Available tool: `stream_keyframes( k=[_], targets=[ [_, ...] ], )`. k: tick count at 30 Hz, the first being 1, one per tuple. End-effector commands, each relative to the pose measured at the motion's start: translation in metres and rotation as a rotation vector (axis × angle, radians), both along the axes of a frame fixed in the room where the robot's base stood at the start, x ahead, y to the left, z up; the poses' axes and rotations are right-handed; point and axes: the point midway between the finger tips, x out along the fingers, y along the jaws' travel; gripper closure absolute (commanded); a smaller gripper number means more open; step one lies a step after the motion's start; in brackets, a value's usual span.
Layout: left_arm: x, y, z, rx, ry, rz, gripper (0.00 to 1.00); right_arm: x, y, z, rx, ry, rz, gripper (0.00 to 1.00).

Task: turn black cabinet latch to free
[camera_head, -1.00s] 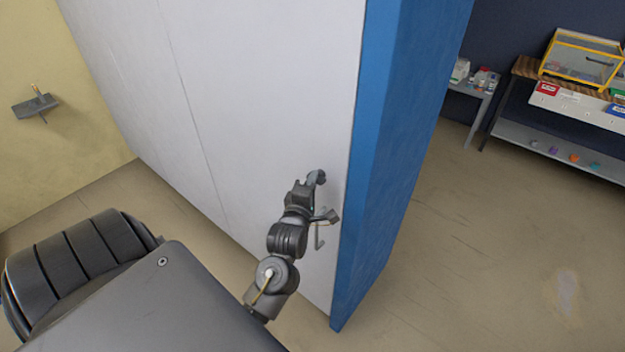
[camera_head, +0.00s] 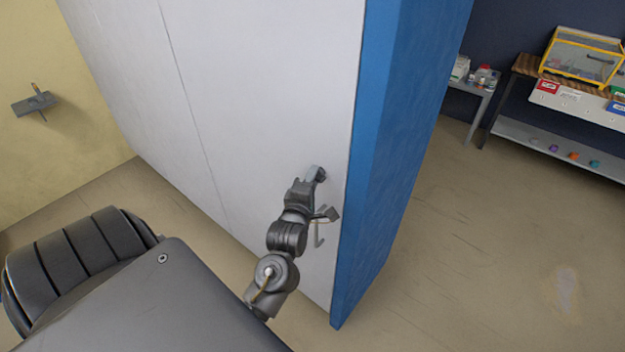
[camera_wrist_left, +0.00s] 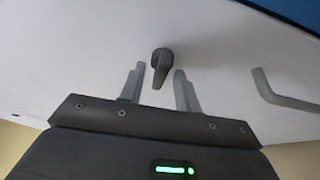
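The black latch (camera_wrist_left: 160,66) shows in the left wrist view on the pale cabinet door (camera_wrist_left: 90,50). It has a round hub with a short lever pointing downward in that picture. My left gripper (camera_wrist_left: 159,86) is open, with one finger on each side of the lever. Gaps show between the lever and both fingers. In the head view, my left gripper (camera_head: 316,175) is at the white door (camera_head: 280,110), near its right edge. There the latch is hard to tell from the gripper. My right gripper is out of view.
A grey bar handle (camera_wrist_left: 285,95) is on the door beside the latch; it also shows below my gripper in the head view (camera_head: 318,238). The cabinet's blue side (camera_head: 385,160) is to the right. Open floor (camera_head: 470,260) lies beyond, with a shelf unit (camera_head: 560,140) at the back right.

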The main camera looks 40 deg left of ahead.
Motion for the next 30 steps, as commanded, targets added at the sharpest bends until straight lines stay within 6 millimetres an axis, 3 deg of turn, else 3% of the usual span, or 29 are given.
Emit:
stream_keyframes(
  k=[18, 30],
  targets=[
    [-0.09, -0.04, -0.002, -0.003, 0.001, 0.0, 0.67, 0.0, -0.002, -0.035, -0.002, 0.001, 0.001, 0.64],
    [-0.097, -0.043, 0.0, -0.001, 0.001, 0.0, 0.67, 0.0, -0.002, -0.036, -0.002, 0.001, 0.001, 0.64]
  ],
)
